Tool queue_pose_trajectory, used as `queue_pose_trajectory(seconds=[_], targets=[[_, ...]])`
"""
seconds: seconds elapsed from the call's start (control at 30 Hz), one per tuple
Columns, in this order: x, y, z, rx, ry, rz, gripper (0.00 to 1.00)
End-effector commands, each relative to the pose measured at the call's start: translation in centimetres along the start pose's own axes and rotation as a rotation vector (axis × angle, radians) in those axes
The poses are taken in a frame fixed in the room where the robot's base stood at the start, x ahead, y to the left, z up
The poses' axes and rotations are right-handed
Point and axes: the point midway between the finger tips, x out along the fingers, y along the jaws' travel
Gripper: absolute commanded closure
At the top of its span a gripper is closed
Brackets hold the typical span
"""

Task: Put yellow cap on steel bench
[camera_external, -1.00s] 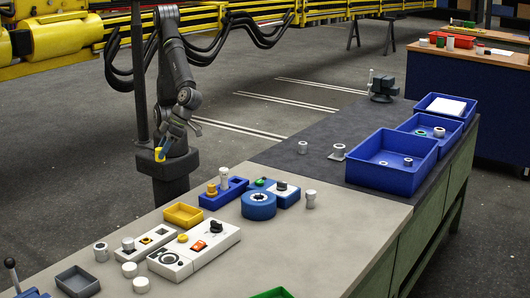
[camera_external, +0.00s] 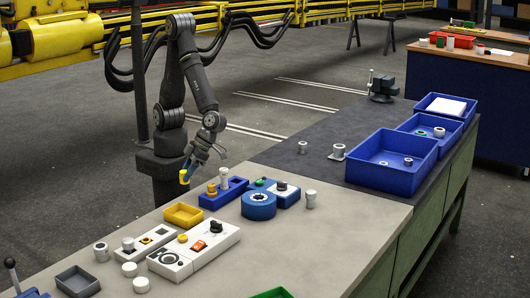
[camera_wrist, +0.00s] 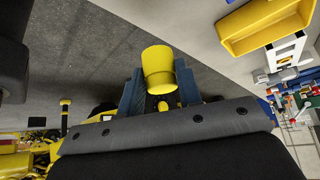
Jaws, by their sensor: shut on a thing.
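The yellow cap (camera_external: 184,176) is held in my gripper (camera_external: 191,168), in the air beside the bench's far left edge. In the wrist view the yellow cap (camera_wrist: 158,68) sits between the two blue-grey fingers of my gripper (camera_wrist: 160,92), which are shut on it. The steel bench (camera_external: 285,245) is the light grey top in the foreground. The wrist view also shows part of the pale bench top (camera_wrist: 222,66) at the upper right.
A yellow tray (camera_external: 184,215) is on the bench near my gripper. Blue holders (camera_external: 223,193), a round blue part (camera_external: 258,205) and a white control box (camera_external: 194,250) stand close by. The bench's right part is mostly clear. Blue bins (camera_external: 391,162) stand on the dark top beyond.

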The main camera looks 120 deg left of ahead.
Motion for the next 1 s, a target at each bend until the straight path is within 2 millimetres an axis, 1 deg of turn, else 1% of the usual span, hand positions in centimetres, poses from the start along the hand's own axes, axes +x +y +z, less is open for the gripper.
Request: queue_pose_trajectory(seconds=[0.03, 0.1, 0.2, 0.37, 0.6, 0.67, 1.0], targets=[[0.1, -0.4, 1.1, -0.005, 0.001, 0.001, 0.89], [0.1, -0.9, 2.1, -0.003, 0.0, 0.001, 0.89], [0.1, -1.3, 3.0, -0.001, 0.0, 0.001, 0.89], [0.4, -1.5, 3.6, 0.0, 0.0, 0.001, 0.89], [3.0, -1.4, 5.2, -0.001, 0.001, 0.004, 0.89], [3.4, -1.4, 5.4, -0.001, 0.001, 0.003, 0.89], [3.7, -1.5, 5.6, 0.001, 0.0, 0.001, 0.89]])
